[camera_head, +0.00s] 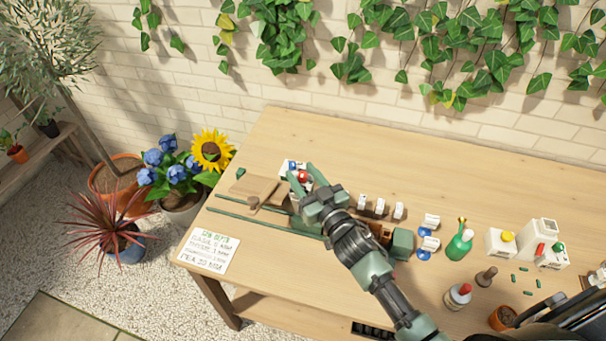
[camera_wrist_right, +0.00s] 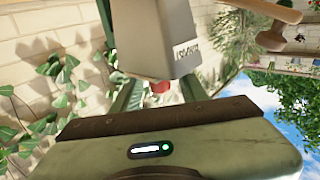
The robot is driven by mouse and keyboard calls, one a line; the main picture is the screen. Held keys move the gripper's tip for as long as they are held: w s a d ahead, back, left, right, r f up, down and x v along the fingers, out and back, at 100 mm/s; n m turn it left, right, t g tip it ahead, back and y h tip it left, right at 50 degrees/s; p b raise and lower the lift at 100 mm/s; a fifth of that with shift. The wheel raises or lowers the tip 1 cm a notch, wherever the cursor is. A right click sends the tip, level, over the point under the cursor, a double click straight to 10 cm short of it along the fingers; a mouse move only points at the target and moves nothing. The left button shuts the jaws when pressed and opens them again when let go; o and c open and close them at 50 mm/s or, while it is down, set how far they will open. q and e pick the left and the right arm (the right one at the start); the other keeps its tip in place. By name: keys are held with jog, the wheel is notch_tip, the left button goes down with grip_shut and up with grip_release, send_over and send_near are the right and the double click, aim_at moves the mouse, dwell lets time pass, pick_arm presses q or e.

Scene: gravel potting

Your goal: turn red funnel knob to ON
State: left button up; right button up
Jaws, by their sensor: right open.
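The red knob (camera_head: 303,177) sits on a small white box (camera_head: 289,165) near the back left of the wooden table. My right gripper (camera_head: 302,172) is open, with a green finger on each side of the knob. In the right wrist view the knob (camera_wrist_right: 160,87) shows as a small red piece below the pale box (camera_wrist_right: 158,45), between the two fingers. The box carries dark lettering too small to read surely. I cannot tell whether the fingers touch the knob or which way it points. My left gripper is not in view.
Green rods (camera_head: 262,225) and a wooden board (camera_head: 253,187) lie left of my arm, with a written card (camera_head: 208,252) at the corner. White labels, a green bottle (camera_head: 459,246) and white boxes with yellow (camera_head: 500,243) and red (camera_head: 548,257) knobs stand to the right.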

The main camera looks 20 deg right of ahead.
jog(key=c, duration=0.9)
grip_shut()
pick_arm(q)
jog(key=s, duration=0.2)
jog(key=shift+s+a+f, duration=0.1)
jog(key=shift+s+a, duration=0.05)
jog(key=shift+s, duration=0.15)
